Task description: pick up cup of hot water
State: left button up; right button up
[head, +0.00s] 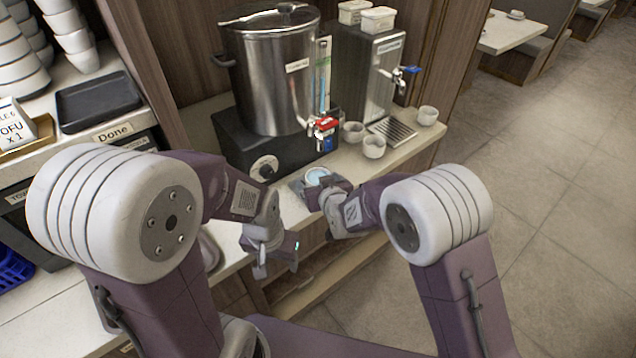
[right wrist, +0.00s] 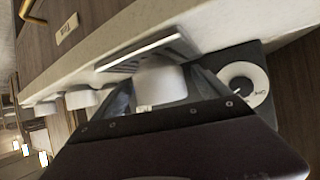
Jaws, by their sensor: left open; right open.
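The cup of hot water (head: 318,177) stands on the counter in front of the big steel boiler; pale blue liquid shows inside its rim. In the right wrist view a white cup (right wrist: 160,86) sits between the two fingers, in front of a metal drip grate. My right gripper (head: 318,190) is open around this cup; its wrist hides part of the cup in the head view, and I cannot tell whether the fingers touch it. My left gripper (head: 277,262) is open and empty, lower and nearer, in front of the counter edge.
The boiler (head: 275,75) has a red tap (head: 323,127) above the cup and a black base with a knob. A second dispenser (head: 368,75) has a blue tap and drip grate (head: 393,131). Empty-looking cups (head: 374,147) stand nearby. A black tray (head: 98,101) and bowl stacks are left.

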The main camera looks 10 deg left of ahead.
aim_at(318, 171)
jog(key=shift+w+a+f, duration=0.1)
jog(key=shift+w+f, duration=0.15)
jog(key=shift+w, duration=0.1)
jog(key=shift+s+r, duration=0.1)
jog(key=c, duration=1.7)
jog(key=shift+r, duration=0.5)
notch_tip(318, 171, up, 3)
jog(key=w+d+r, duration=0.2)
jog(key=d, duration=0.1)
jog(key=w+d+r+p, duration=0.1)
jog(key=w+d+r, duration=0.1)
jog(key=d, duration=0.1)
jog(key=w+d+r, duration=0.3)
jog(key=shift+d+p, duration=0.3)
jog(key=shift+p, duration=0.1)
